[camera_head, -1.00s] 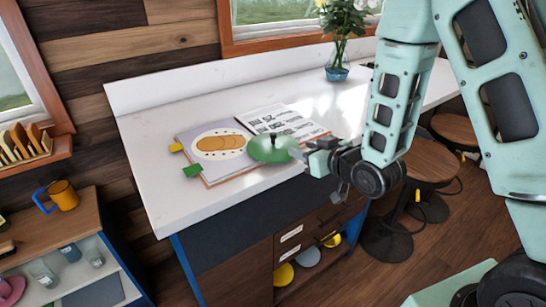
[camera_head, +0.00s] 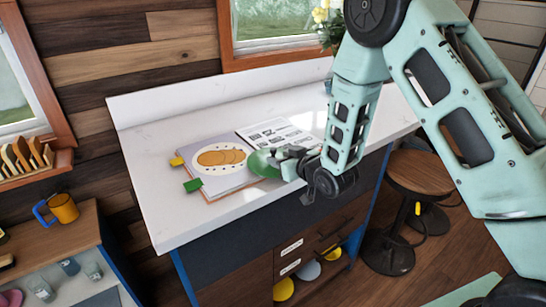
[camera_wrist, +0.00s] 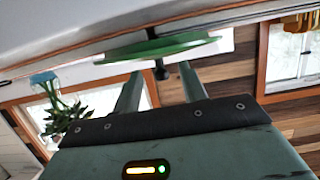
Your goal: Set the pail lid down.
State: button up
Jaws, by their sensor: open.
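The green pail lid (camera_head: 262,164) is over the right page of the open book (camera_head: 222,190), near the counter's front edge. In the wrist view the lid (camera_wrist: 158,47) appears nearly edge-on, with its dark knob (camera_wrist: 161,71) toward my fingers. My gripper (camera_head: 281,156) is at the lid's right side and hides part of it. In the wrist view the two fingers of my gripper (camera_wrist: 160,82) stand apart, one on each side of the knob with gaps between. Whether the lid's whole underside touches the book is hard to tell.
The white counter (camera_head: 165,215) is clear left of the book. A flower vase at the back is largely hidden by my arm. Stools (camera_head: 425,172) stand at the right. A shelf with an orange mug (camera_head: 63,208) stands at the lower left.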

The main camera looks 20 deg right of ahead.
aim_at(273, 156)
jog(key=shift+x, duration=1.1)
grip_shut()
jog(key=shift+r, duration=0.2)
